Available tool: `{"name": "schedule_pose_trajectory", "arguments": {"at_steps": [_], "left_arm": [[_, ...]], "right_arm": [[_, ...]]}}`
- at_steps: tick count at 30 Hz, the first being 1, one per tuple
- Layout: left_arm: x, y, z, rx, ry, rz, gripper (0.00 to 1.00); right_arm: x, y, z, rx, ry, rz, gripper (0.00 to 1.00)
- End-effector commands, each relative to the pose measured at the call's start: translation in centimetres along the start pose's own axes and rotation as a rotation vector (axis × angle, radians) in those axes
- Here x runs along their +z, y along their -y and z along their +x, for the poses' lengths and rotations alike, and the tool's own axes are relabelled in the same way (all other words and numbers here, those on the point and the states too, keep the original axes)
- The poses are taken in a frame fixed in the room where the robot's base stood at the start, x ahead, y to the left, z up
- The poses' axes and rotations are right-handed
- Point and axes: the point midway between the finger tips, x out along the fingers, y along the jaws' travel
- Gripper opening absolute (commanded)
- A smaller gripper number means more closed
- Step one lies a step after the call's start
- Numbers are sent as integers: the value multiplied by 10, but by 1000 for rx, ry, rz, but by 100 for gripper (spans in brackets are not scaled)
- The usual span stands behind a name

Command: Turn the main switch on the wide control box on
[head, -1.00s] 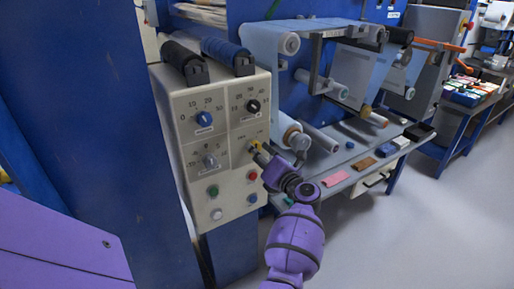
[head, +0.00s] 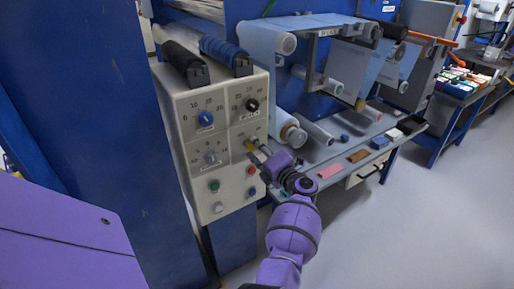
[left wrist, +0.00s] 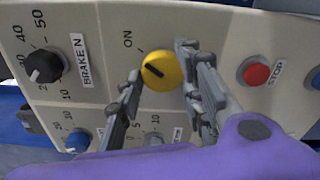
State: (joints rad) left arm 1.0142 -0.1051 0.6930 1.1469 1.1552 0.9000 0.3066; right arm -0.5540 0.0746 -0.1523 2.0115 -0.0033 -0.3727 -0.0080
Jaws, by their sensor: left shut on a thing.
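The wide control box (head: 243,181) is a beige panel on a blue machine frame. Its main switch is a round yellow knob (left wrist: 162,71) with a black mark on its face, beside the printed word ON; it also shows in the head view, partly covered (head: 250,145). My left gripper (left wrist: 158,78) has one finger on each side of the knob and is shut on it; it also shows in the head view (head: 257,152). I cannot tell whether the mark lines up with ON. My right gripper is not in view.
A red STOP button (left wrist: 256,73) sits right beside one finger. A black dial (left wrist: 44,67) and blue dial (left wrist: 78,140) are on the same panel. Rollers (head: 291,130) and a grey shelf (head: 345,150) stand to the right. The floor at right is clear.

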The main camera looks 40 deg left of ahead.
Motion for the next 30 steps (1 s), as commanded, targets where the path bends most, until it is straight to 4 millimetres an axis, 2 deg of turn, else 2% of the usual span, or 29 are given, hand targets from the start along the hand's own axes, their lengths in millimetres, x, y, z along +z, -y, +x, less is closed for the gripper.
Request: {"name": "schedule_pose_trajectory", "arguments": {"at_steps": [1,11,12,15,25,30], "left_arm": [[1,-7,3,13,-1,2,9],[2,-8,3,15,0,4,8],[2,-8,3,15,1,4,37],[2,-8,3,14,1,3,50],[1,-3,-2,5,2,3,50],[1,-1,-24,3,3,3,50]], "right_arm": [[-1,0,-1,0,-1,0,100],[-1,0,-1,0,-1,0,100],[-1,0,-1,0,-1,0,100],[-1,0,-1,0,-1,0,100],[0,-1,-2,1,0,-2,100],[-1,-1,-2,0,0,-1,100]]}}
